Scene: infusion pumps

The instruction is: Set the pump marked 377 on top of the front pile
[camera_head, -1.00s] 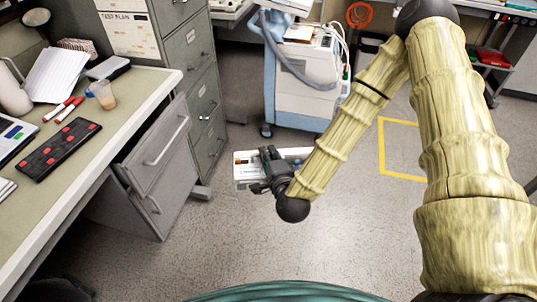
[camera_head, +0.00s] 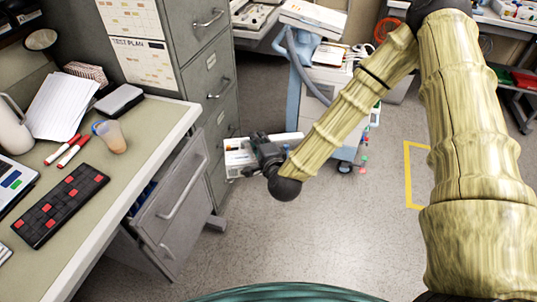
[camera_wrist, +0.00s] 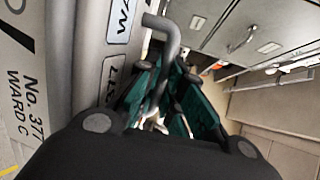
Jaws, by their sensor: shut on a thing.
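The pump marked 377 (camera_head: 238,156) is a white box with a small coloured panel, held off the floor beside the grey filing cabinet. In the wrist view the pump's label (camera_wrist: 24,85) reads "No. 377 WARD C" and runs sideways along the left edge. My gripper (camera_head: 264,150) is shut on the pump and covers part of it in the head view. In the wrist view my gripper (camera_wrist: 160,105) shows dark fingers with green inner faces around a grey bent rod. I cannot make out the front pile.
The filing cabinet (camera_head: 180,60) and an open drawer (camera_head: 178,205) stand close left of the pump. A desk (camera_head: 145,130) with pens and a cup is at left. A wheeled cart (camera_head: 308,85) stands behind my arm. The floor (camera_head: 300,245) in front is clear.

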